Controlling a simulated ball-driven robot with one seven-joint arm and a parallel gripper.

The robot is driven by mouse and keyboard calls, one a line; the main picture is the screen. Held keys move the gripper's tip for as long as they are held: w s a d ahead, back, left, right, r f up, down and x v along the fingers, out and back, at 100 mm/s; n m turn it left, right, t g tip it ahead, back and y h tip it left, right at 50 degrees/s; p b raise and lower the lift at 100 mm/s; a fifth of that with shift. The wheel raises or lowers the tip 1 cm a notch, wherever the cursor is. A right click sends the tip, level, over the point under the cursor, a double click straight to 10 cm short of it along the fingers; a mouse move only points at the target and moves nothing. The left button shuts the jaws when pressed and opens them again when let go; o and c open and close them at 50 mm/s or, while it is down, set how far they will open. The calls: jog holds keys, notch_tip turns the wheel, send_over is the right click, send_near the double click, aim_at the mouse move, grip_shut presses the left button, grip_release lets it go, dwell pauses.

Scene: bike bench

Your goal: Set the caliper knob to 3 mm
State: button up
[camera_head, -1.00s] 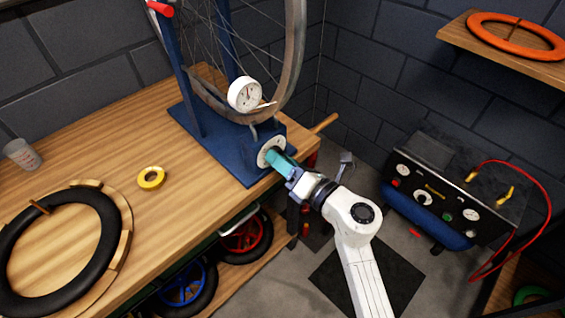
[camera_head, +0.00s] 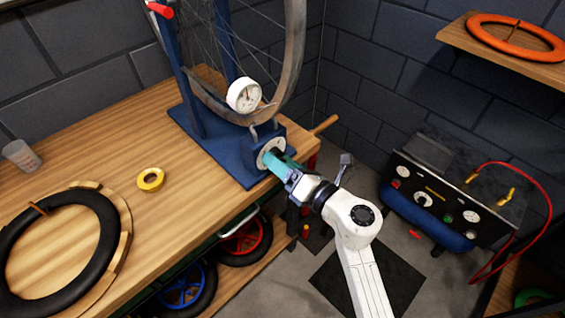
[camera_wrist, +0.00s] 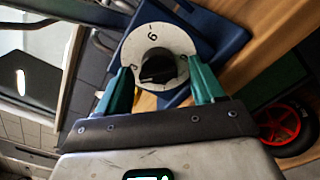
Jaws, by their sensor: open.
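The caliper knob (camera_wrist: 158,66) is a black knob on a round white dial (camera_wrist: 150,40) with printed marks and a numeral at its top. The dial also shows in the head view (camera_head: 268,147), on the front of the blue stand base (camera_head: 225,150). My gripper (camera_wrist: 163,84) is open, with one teal finger on each side of the knob in the wrist view. In the head view my gripper (camera_head: 278,160) is close in front of the dial and hides the knob. I cannot tell whether the fingers touch the knob or which value it points to.
A white gauge (camera_head: 244,94) and the wheel rim (camera_head: 296,60) stand above the base. A yellow tape roll (camera_head: 151,179), a black tyre (camera_head: 105,232) and a cup (camera_head: 21,155) are on the wooden bench (camera_head: 180,215). A control panel (camera_head: 440,195) stands at the right.

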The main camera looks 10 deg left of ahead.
jog(key=v, duration=1)
jog(key=shift+s+d, duration=0.25)
jog(key=shift+d, duration=0.1)
